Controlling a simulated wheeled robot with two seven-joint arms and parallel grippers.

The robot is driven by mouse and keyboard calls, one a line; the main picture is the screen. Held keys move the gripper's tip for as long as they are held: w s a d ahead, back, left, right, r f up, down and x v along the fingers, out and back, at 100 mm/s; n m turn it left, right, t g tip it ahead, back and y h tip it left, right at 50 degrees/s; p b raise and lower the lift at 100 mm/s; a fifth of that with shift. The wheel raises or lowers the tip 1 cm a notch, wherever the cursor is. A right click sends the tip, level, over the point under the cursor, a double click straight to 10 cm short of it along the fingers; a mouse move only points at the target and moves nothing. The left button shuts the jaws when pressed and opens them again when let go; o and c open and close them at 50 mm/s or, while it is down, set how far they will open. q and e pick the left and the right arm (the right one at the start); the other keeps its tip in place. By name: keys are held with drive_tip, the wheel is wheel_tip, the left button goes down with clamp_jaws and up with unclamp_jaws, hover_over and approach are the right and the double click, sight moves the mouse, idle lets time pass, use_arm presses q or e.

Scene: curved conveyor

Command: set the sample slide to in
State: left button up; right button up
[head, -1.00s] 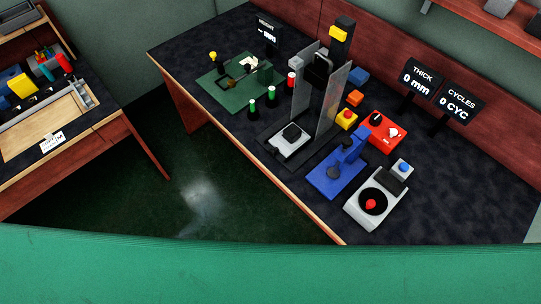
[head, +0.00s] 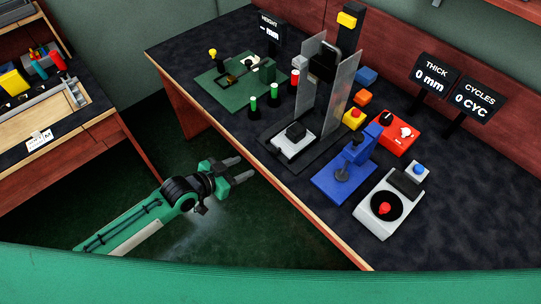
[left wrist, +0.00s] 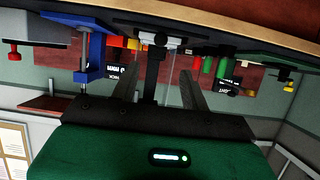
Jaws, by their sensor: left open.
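The sample slide (head: 291,147) is a pale grey plate with a black block-like handle (head: 295,131) on top. In the head view it sits on a dark base and projects from between two clear upright panels (head: 342,92) toward the table's front edge. My left gripper (head: 240,169) is open and empty, left of the slide and off the table's front edge, with a clear gap between them. Its two fingers also show apart in the left wrist view (left wrist: 160,88), where I cannot make out the slide clearly. My right gripper is not in view.
A blue press (head: 345,178) and a grey device with a red knob (head: 388,208) stand right of the slide. Black-and-green posts (head: 275,96) and a green plate fixture (head: 232,88) stand left. A red switch box (head: 397,135) is behind. Open floor lies before the table.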

sight(273, 154)
use_arm(q)
drive_tip(key=p+x, duration=0.1)
drive_tip(key=x, duration=1.2)
drive_tip(key=shift+w+f, duration=0.15)
drive_tip(key=shift+d, duration=0.1)
clamp_jaws()
